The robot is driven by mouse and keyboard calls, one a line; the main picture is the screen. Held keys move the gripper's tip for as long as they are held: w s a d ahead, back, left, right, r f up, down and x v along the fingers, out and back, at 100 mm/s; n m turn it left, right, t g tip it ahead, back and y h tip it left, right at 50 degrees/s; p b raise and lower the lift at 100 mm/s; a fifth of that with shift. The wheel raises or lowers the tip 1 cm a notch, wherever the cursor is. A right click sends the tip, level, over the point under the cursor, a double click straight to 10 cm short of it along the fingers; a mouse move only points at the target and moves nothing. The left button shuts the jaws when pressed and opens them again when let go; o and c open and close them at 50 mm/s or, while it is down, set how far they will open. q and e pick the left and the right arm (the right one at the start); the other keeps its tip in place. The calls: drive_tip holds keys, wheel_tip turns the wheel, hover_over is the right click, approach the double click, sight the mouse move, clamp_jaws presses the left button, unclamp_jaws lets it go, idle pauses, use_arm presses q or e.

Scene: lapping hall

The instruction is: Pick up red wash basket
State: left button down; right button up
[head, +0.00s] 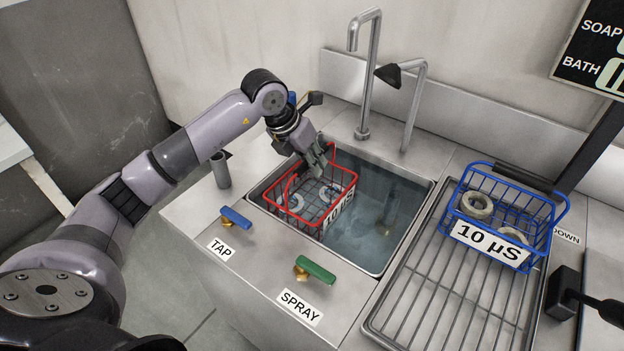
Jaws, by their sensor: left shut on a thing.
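The red wash basket (330,208) is a wire basket with a white label, part of which reads "10". It is in the left part of the sink (377,263), with pale ring-shaped parts visible inside it. My left gripper (318,168) reaches down from the upper left and is shut on the basket at its back upper side. The fingertips partly cover the wire there. I cannot tell whether the basket's underside touches the sink floor. My right gripper is not in view.
A blue wire basket (541,232) labelled "10 µS" holds ring parts on the drain rack (425,290) at right. Tall tap (366,70) and black-headed spray spout (415,105) stand behind the sink. Blue TAP lever (236,217) and green SPRAY lever (316,271) are in front.

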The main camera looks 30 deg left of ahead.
use_arm(q)
wheel_tip(320, 180, up, 9)
drive_tip(key=shift+r, duration=0.1)
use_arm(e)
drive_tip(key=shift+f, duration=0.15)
use_arm(q)
drive_tip(key=shift+d, duration=0.1)
